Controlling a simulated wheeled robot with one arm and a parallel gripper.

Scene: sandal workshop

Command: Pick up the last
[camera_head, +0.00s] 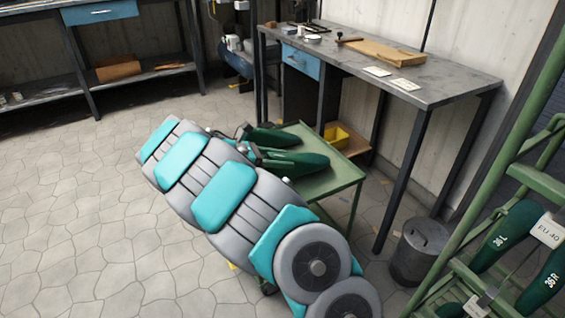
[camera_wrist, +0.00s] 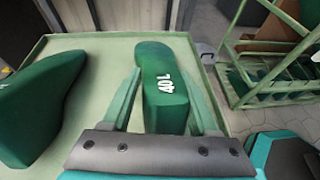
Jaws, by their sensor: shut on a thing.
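Two dark green shoe lasts are at the green trolley top (camera_head: 332,184). My gripper (camera_wrist: 163,78) is shut on one last (camera_wrist: 165,100), with a finger on each side of it. White marking on it reads like 40L, upside down in the wrist view. In the head view this appears to be the nearer last (camera_head: 300,163); my arm hides much of my gripper there. The other last (camera_head: 277,138) lies behind it, and is at the left in the wrist view (camera_wrist: 38,105). I cannot tell whether the held last touches the top.
A green rack (camera_head: 540,182) at the right holds more lasts, marked 36L and 36R, and a tag EU 40. A grey bin (camera_head: 419,252) stands beside it. A workbench (camera_head: 450,84) stands behind the trolley. The floor at left is clear.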

